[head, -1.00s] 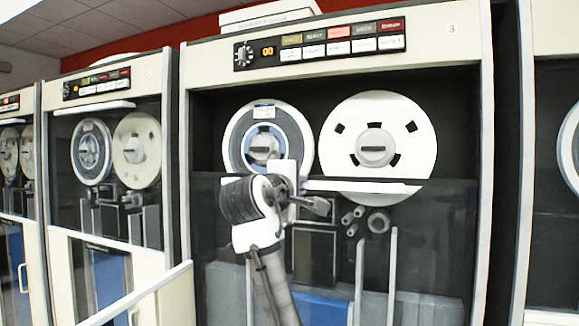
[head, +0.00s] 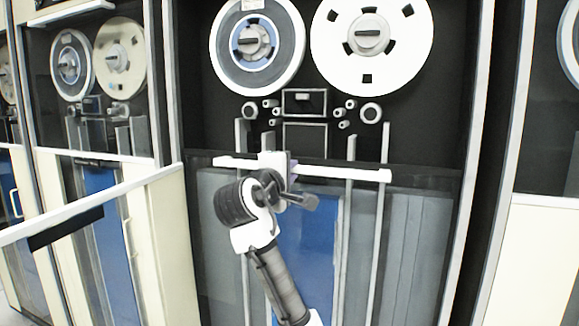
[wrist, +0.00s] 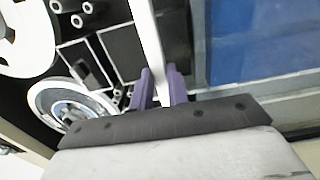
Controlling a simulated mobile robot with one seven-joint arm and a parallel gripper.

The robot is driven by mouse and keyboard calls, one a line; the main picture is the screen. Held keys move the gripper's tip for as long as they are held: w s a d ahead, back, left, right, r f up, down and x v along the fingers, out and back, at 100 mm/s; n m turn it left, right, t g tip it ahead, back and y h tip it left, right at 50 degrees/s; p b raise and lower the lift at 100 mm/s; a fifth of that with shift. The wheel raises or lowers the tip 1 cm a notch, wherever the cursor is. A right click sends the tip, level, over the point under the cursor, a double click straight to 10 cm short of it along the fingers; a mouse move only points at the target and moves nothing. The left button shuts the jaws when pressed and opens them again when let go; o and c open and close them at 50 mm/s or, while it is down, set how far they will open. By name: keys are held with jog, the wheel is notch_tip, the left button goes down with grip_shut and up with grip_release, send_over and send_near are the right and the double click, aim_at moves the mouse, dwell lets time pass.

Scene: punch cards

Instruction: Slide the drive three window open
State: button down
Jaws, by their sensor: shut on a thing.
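The drive three window (head: 415,235) is a dark tinted pane in the middle cabinet. Its top edge now lies well below the two reels. A white handle bar (head: 345,173) runs across the pane near its top. My gripper (head: 284,164) is at the left part of this bar, with my arm coming up from below. In the wrist view, the purple fingers of my gripper (wrist: 160,88) stand on either side of the white bar (wrist: 147,38) and are shut on it. The fingertips are partly hidden by the bar and my wrist in the head view.
A blue-hubbed reel (head: 255,42) and a white reel (head: 372,38) sit uncovered above.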

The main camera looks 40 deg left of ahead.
jog(key=c, duration=1.4)
grip_release()
jog(key=shift+o, duration=0.2)
jog(key=b+v, duration=0.2)
jog(key=v, duration=1.2)
jog(key=shift+w+a, duration=0.1)
jog(key=shift+a, duration=0.05)
